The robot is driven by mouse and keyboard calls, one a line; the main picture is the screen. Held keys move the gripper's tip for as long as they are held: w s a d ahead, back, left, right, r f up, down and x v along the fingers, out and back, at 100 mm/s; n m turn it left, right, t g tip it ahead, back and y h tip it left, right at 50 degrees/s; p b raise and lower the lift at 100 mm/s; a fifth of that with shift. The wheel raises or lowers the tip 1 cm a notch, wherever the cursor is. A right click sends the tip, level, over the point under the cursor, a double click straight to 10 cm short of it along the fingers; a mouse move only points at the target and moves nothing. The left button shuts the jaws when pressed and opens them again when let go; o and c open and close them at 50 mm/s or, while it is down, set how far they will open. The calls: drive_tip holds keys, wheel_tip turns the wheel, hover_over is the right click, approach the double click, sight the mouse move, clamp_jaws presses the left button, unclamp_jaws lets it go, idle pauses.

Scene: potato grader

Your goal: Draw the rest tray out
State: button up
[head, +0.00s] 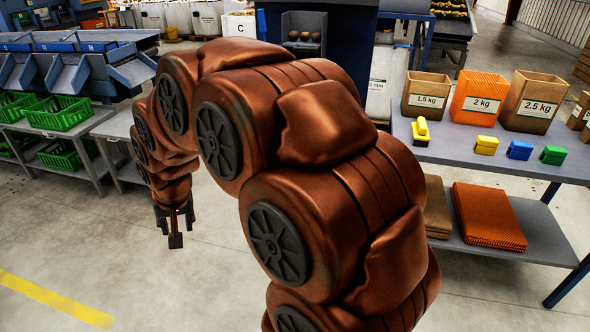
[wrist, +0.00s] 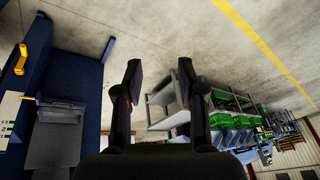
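My gripper (head: 175,226) hangs in free air over the floor at the left of the head view, fingers down. In the wrist view its two dark fingers (wrist: 160,78) stand apart with nothing between them. I cannot pick out the rest tray for certain. A dark blue machine (head: 345,55) stands at the back of the head view, with a grey bay (head: 303,21) holding a few potatoes. A blue machine (wrist: 82,95) with a yellow handle (wrist: 20,60) and a grey panel (wrist: 55,145) is at the left of the wrist view, apart from my fingers. My arm hides part of the back.
A grey table (head: 455,150) at the right bears labelled bags and small coloured blocks, with folded sacks on its lower shelf. Grey benches (head: 85,130) with green crates (head: 58,114) stand at the left. The floor (head: 110,235) at the front left is clear, with a yellow line.

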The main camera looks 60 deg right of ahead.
drive_tip(key=w+d+f+m+t+h+b, duration=0.2)
drive_tip(key=w+d+f+m+t+b, duration=0.4)
drive_tip(key=w+d, duration=1)
drive_tip(key=w+d+f+m+h+b, duration=0.2)
drive_tip(key=w+d+f+b, duration=0.15)
drive_tip(key=d, duration=0.45)
drive_tip(key=w+d+f+m+h+b, duration=0.1)
drive_tip(key=w+d+f+m+b, duration=0.15)
drive_tip(key=d+f+b, duration=0.4)
drive_tip(key=s+d+f+m+t+h+b, duration=0.1)
drive_tip(key=s+d+f+m+h+b, duration=0.3)
drive_tip(key=d, duration=0.7)
drive_tip(key=s+d+f+m+t+h+b, duration=0.1)
drive_tip(key=s+d+f+m+h+b, duration=0.3)
drive_tip(key=d, duration=0.7)
drive_tip(key=s+d+f+m+t+h+b, duration=0.1)
drive_tip(key=s+d+f+t+b, duration=0.15)
drive_tip(key=d+f, duration=0.6)
drive_tip(key=shift+g, duration=0.45)
drive_tip(key=shift+w+d+r+b, duration=0.5)
drive_tip(key=shift+w+d+r, duration=0.25)
drive_tip(key=shift+d, duration=0.55)
drive_tip(key=shift+w+d+r+b, duration=0.5)
drive_tip(key=shift+w+d+r, duration=0.25)
drive_tip(key=shift+d, duration=0.6)
drive_tip(key=shift+w+d+r+b, duration=0.6)
drive_tip(key=shift+w+d, duration=0.25)
drive_tip(key=shift+d, duration=0.45)
